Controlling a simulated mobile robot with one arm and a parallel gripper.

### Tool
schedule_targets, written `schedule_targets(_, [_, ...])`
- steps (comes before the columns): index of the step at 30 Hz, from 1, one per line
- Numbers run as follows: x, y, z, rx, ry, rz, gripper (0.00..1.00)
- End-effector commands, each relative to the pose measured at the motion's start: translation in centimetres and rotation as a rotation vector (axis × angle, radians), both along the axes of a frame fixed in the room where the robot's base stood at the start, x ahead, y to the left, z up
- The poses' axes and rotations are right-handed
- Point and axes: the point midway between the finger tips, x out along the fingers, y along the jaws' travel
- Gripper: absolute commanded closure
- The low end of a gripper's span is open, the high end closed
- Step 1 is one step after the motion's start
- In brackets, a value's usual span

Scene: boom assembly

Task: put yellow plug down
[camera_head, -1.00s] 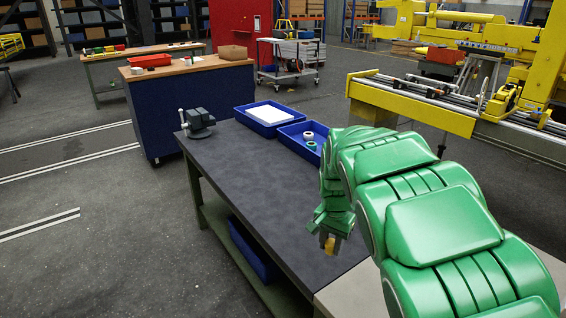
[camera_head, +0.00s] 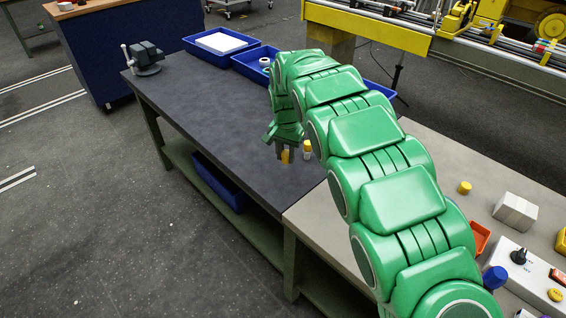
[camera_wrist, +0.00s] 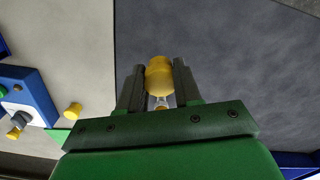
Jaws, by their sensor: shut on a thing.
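My gripper (camera_head: 286,155) is shut on a yellow plug (camera_head: 287,158), held at the front end of the dark worktop (camera_head: 215,115). In the wrist view the plug (camera_wrist: 159,76) sits between the two dark fingers, with dark worktop behind it. I cannot tell whether its lower end touches the surface. Another small yellow piece with a white part (camera_head: 307,150) shows just right of the gripper in the head view. My green arm hides part of the worktop.
A light grey table (camera_head: 440,150) adjoins the dark one, carrying a yellow cylinder (camera_head: 464,187), a pale block (camera_head: 514,211) and a control box (camera_head: 520,268). A vise (camera_head: 146,57) and blue trays (camera_head: 222,43) stand toward the back. The dark worktop's left part is clear.

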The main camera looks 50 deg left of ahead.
Motion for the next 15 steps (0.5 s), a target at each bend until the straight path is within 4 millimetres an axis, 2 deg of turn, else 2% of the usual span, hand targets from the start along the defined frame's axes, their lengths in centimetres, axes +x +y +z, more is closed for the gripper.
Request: schedule_targets(15, [2.0,3.1,-3.8,0.001,0.001,0.002,0.95])
